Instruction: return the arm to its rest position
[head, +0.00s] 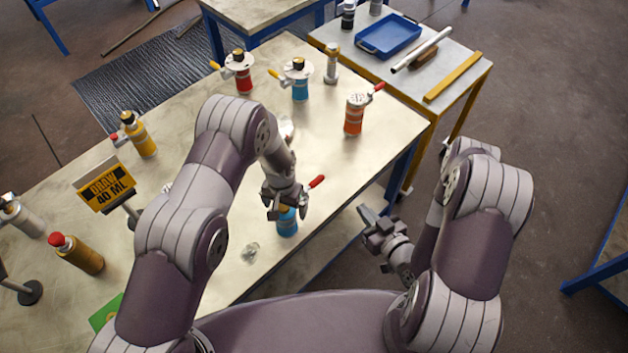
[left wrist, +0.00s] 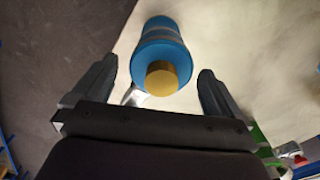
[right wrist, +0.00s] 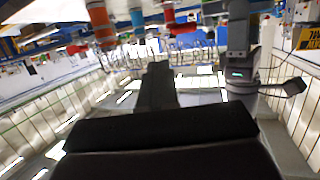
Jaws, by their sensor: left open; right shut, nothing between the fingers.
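My left gripper (head: 284,207) is over the front part of the table, right above a blue vessel (head: 287,223) whose upper part it hides. In the left wrist view the blue vessel (left wrist: 162,45) and its brass top (left wrist: 161,78) show between and beyond the spread fingers (left wrist: 158,92); no contact shows. A red handle (head: 317,181) sticks out beside the gripper. My right gripper (head: 375,222) is shut and empty, off the table's right edge. In the right wrist view its closed fingers (right wrist: 157,85) point ahead, with nothing held.
The table (head: 225,285) also bears a red vessel (head: 243,80), another blue vessel (head: 299,88), an orange vessel (head: 354,118), yellow vessels and a "DRAW 40 ML" sign (head: 105,188). A side table with a blue tray (head: 388,36) stands behind right. Open floor lies right.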

